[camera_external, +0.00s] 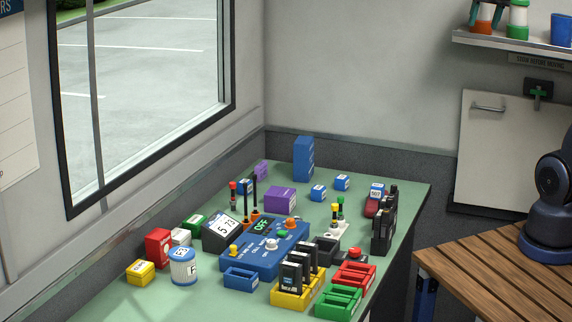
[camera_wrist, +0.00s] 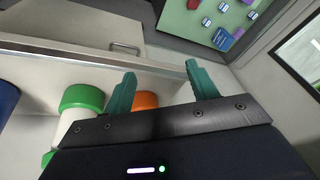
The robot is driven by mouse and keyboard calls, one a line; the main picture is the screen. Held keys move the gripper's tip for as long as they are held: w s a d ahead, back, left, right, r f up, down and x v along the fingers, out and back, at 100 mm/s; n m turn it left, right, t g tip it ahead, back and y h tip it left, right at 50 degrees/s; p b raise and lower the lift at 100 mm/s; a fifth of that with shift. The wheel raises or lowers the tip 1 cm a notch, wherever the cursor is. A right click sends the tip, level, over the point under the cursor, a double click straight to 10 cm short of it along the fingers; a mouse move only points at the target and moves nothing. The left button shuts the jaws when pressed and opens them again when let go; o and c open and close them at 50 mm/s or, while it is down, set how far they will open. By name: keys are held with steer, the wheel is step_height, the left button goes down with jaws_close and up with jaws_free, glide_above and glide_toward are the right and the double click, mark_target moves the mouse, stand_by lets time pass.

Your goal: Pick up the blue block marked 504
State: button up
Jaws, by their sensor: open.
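I cannot read which is marked 504. Small blue blocks also show far off in the wrist view (camera_wrist: 222,7). My gripper (camera_wrist: 162,88) is open and empty, its teal fingers apart. It is far from the blocks, up by the wall shelf at the top right of the external view.
The shelf (camera_external: 510,42) holds green-and-white and orange containers near my fingers. A wooden table (camera_external: 500,255) stands at right.

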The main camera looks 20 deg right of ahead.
steer(key=w+a+r+m+g, duration=0.1)
steer(key=w+a+r+m, duration=0.1)
steer(key=w+a, duration=0.75)
steer(key=m+g, duration=0.3)
steer(key=m, duration=0.3)
glide_above(318, 187)
step_height(318, 187, down, 8)
steer(key=shift+h, duration=0.3)
step_height(318, 187, down, 50)
steer(key=shift+d+r, duration=0.1)
steer(key=shift+r, duration=0.1)
steer(key=c, duration=1.1)
steer(key=shift+o, duration=0.2)
steer(key=shift+r, duration=0.1)
